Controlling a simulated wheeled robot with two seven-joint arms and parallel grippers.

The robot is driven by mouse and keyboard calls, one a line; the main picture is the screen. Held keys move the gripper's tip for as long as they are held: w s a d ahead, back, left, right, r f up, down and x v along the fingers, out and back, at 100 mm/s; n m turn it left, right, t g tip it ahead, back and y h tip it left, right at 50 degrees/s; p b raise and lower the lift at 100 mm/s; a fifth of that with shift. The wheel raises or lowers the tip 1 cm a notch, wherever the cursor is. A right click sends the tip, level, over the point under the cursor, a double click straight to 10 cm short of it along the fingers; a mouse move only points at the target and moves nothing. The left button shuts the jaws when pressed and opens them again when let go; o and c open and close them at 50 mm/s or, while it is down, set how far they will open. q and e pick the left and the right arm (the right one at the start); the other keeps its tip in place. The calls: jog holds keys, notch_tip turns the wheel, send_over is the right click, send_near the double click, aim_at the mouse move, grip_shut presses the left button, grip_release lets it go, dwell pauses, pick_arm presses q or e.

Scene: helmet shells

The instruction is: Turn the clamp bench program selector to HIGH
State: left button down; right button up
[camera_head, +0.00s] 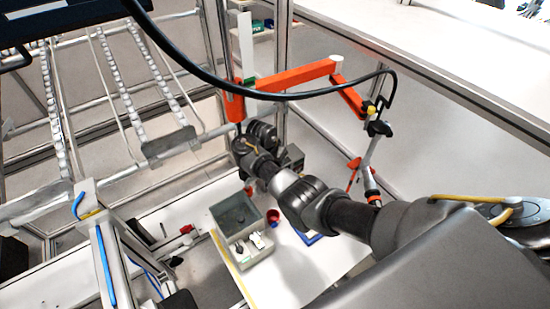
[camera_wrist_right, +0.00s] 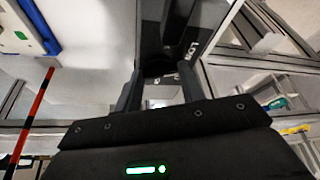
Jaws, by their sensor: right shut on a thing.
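In the right wrist view a dark box (camera_wrist_right: 190,30) with white lettering, of which "LO" can be read, lies just beyond my fingers. My right gripper (camera_wrist_right: 162,72) is shut on a dark part at this box, which I take to be the selector knob (camera_wrist_right: 156,66). The fingers hide its sides, and its pointer cannot be made out. In the head view my right arm reaches from the right to the middle, and its wrist covers the fingertips and the knob. A dark box (camera_head: 291,157) shows just behind the arm there. My left gripper is not in view.
Below the arm a white table (camera_head: 290,278) carries a grey bin (camera_head: 233,212), a tray with small parts (camera_head: 250,262) and a red cup (camera_head: 273,215). An orange jointed arm (camera_head: 290,77) with a hanging tool stands behind. A roller rack (camera_head: 110,75) is at left.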

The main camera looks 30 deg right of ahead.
dwell(0.3)
jog(key=o, duration=1)
